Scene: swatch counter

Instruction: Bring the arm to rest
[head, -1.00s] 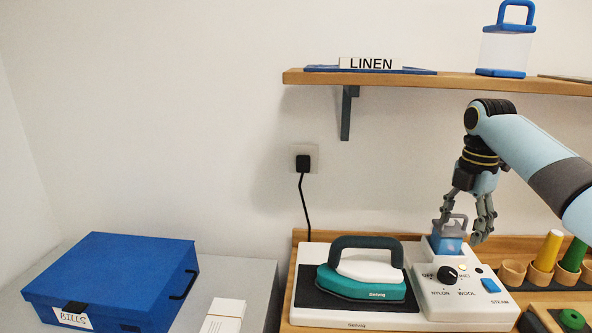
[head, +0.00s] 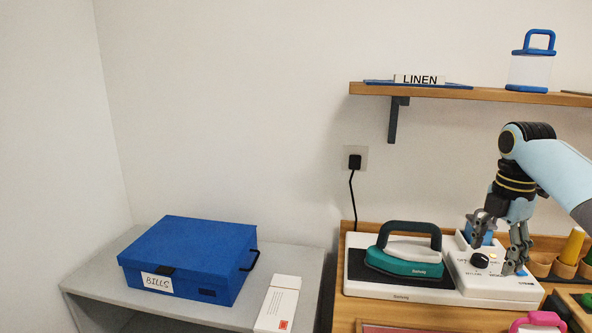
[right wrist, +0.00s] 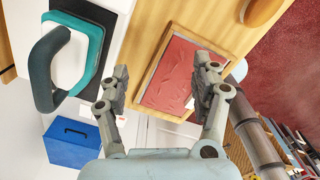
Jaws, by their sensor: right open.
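My right gripper (head: 497,250) is open and empty in the head view, in front of the white iron station's control panel (head: 512,292). Its fingers overlap the panel in the picture and partly hide the blue block (head: 480,238) behind. In the right wrist view the two fingers of the right gripper (right wrist: 163,82) stand wide apart with nothing between them. Beyond them lies a red swatch in a wooden frame (right wrist: 180,72). My right arm comes in from the right. My left gripper is not in view.
A teal iron (head: 405,262) rests on its pad beside the gripper. A shelf (head: 470,93) hangs above. Wooden cups (head: 541,265) stand to the right.

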